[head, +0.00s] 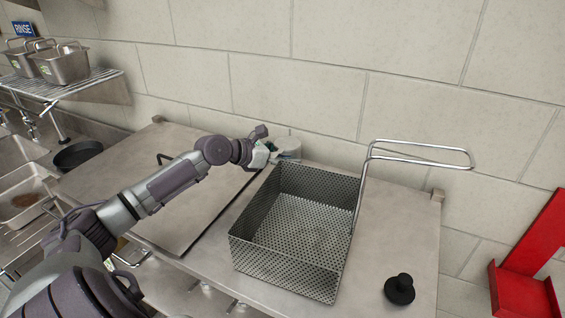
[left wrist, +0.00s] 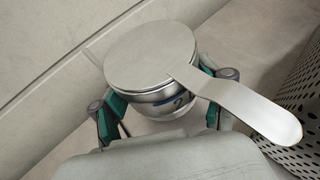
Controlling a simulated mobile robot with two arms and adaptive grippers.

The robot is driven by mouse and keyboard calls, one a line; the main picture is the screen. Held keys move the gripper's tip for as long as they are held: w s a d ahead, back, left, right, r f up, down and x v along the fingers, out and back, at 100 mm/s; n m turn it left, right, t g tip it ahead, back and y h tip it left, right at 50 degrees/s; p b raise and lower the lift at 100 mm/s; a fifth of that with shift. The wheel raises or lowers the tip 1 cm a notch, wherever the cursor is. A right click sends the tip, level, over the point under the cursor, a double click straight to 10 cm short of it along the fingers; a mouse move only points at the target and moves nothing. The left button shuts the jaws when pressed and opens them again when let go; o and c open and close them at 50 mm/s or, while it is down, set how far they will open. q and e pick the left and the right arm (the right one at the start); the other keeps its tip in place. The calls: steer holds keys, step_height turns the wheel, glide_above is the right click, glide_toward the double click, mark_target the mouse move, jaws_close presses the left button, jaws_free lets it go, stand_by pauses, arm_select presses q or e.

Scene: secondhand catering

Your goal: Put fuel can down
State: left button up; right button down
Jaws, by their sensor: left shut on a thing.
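The fuel can (left wrist: 168,98) is a short round silver can with a blue marking on its side. A flat round lid with a long flat handle (left wrist: 235,103) covers its top. My left gripper (left wrist: 165,108) is shut on the can, with a teal-padded finger on each side. In the head view, my left gripper (head: 266,152) is at the back of the steel counter, near the wall. The can (head: 289,146) shows partly behind it, just beyond the basket's far left corner. I cannot tell whether the can's base touches the counter. My right gripper is not in view.
A perforated metal basket (head: 247,236) with a raised wire handle stands close to the can. A black knob-shaped object (head: 399,289) sits on the steel counter (head: 400,225) at right, where there is free room. A flat steel cover (head: 115,185) lies left.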

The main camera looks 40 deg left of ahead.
arm_select(q)
steer(key=f, duration=0.2)
steer(key=shift+w+d+f, duration=0.1)
steer(key=shift+w+f, duration=0.1)
steer(key=shift+f, duration=0.4)
steer(key=shift+s, duration=0.1)
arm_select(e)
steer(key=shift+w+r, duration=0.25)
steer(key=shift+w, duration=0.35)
arm_select(q)
steer(key=shift+f, duration=0.1)
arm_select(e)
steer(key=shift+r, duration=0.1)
arm_select(q)
steer(key=o, duration=1.3)
steer(key=shift+o, duration=0.2)
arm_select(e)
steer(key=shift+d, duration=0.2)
arm_select(q)
steer(key=shift+s, duration=0.1)
